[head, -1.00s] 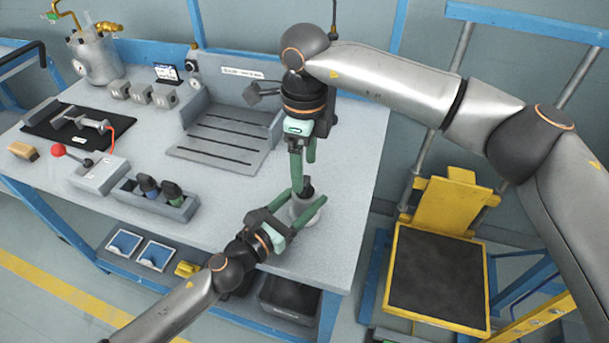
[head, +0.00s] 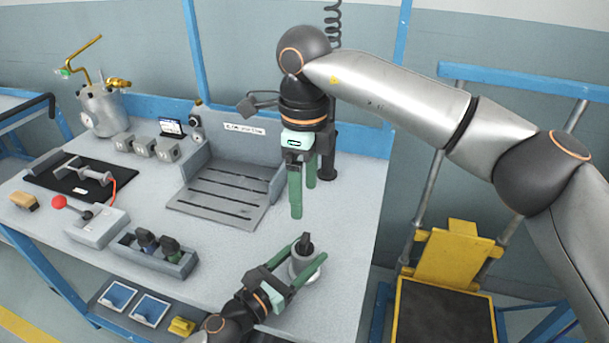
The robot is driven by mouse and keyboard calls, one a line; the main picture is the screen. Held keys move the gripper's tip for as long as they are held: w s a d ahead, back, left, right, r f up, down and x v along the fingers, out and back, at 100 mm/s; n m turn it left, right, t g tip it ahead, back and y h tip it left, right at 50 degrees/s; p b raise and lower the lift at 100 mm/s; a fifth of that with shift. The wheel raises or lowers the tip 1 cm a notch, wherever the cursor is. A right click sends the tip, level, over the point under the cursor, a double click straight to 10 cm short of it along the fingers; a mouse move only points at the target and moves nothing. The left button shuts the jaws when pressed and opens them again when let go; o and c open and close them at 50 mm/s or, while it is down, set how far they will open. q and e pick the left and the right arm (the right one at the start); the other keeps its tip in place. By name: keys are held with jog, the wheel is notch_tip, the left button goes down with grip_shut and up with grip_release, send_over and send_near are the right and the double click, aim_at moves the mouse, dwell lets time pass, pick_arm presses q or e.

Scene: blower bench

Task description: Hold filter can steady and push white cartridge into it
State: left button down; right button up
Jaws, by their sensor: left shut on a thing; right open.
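The filter can (head: 304,264) stands upright near the front right of the bench, a grey-white cylinder partly hidden by green fingers. A dark grey knobbed top (head: 305,243) sticks up from its mouth. I cannot make out a separate white cartridge body; any part inside the can is hidden. My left gripper (head: 304,272) is shut around the can from the front left. My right gripper (head: 303,198) is open and empty, its green fingers pointing down above and behind the can, apart from the dark top.
A slotted grey fixture (head: 225,195) stands behind and left of the can. A holder with dark and green-topped items (head: 155,255) and a red-knobbed lever box (head: 95,225) lie farther left. The bench (head: 345,225) is clear right of the can. A yellow chair-like stand (head: 450,265) is beyond its right edge.

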pick_arm(q)
jog(key=shift+c, duration=0.3)
grip_release()
jog(key=shift+a, duration=0.1)
jog(key=v, duration=1.2)
